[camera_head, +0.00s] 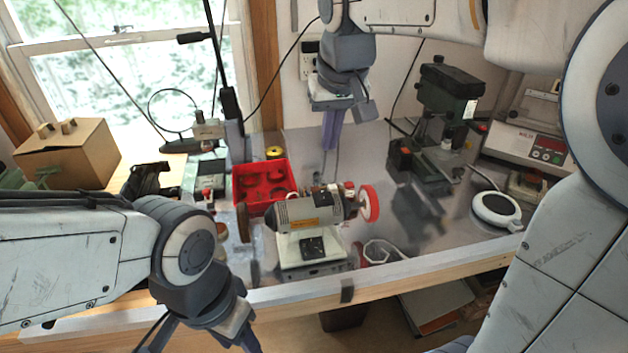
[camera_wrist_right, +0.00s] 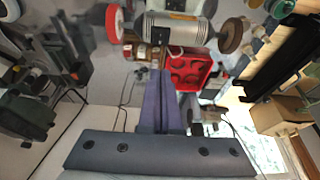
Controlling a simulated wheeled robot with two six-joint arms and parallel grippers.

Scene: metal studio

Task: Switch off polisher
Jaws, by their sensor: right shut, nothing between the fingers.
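The polisher (camera_head: 300,212) stands near the front of the metal-topped bench. It has a grey motor body, a red wheel at the right, a brown wheel at the left and a pale base with a black panel (camera_head: 312,247) on its front. My right gripper (camera_head: 331,146) is shut and empty, pointing down above and behind the polisher. In the right wrist view its fingers (camera_wrist_right: 162,75) are together, and the polisher (camera_wrist_right: 175,28) shows upside down beyond them, apart from the tips. My left gripper (camera_head: 200,345) is at the bottom edge, its fingers spread and their tips cut off.
A red tray (camera_head: 245,180) lies behind and left of the polisher. A dark green drill press (camera_head: 445,105) stands at the right, with a round white device (camera_head: 497,208) in front of it. A cardboard box (camera_head: 75,160) is at the left. Cables hang behind my right gripper.

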